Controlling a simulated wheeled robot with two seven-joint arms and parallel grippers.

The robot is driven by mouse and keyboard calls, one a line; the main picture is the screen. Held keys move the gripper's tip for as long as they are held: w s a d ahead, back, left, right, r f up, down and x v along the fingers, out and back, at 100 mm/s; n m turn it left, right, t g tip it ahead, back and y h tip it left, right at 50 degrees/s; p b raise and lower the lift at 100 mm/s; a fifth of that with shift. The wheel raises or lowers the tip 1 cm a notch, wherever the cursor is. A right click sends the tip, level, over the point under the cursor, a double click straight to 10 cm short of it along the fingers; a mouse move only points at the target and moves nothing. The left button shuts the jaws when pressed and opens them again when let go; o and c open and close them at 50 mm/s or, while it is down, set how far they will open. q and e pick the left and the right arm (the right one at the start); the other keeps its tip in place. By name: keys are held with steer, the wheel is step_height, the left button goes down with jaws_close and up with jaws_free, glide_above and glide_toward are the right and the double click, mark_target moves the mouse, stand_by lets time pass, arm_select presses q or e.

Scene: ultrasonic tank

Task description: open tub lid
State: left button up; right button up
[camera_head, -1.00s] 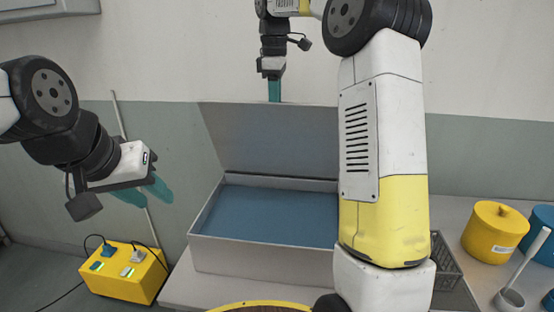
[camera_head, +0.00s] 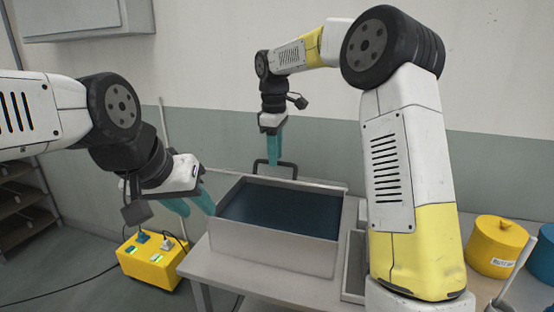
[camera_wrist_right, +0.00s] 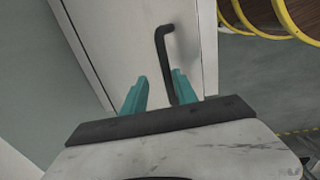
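The grey tub (camera_head: 290,247) stands on the table, its top uncovered and dark blue liquid (camera_head: 280,207) showing inside. The lid's black handle (camera_head: 275,163) shows behind the tub's back rim; the lid panel is mostly hidden there. The right wrist view shows a pale panel (camera_wrist_right: 128,45) with the black handle (camera_wrist_right: 164,60). My right gripper (camera_head: 276,158) points down at the handle. Its teal fingers (camera_wrist_right: 158,92) are apart, with the handle bar between them, nearer the right finger. My left gripper (camera_head: 192,206) is open and empty, left of the tub.
A yellow box (camera_head: 152,264) with cables sits left of the table (camera_head: 205,262). A yellow canister (camera_head: 497,246) and a blue container (camera_head: 546,245) stand at the right. My right arm blocks part of the view. Shelves (camera_head: 18,205) stand at the far left.

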steer(key=shift+s+f, duration=0.25)
steer(key=shift+f, duration=0.05)
steer(key=shift+r, duration=0.1)
step_height(320, 180, up, 9)
steer(key=w, duration=0.2)
steer(key=shift+d+f, duration=0.2)
steer(key=shift+d, duration=0.05)
stand_by(0.7)
steer(key=shift+s, duration=0.1)
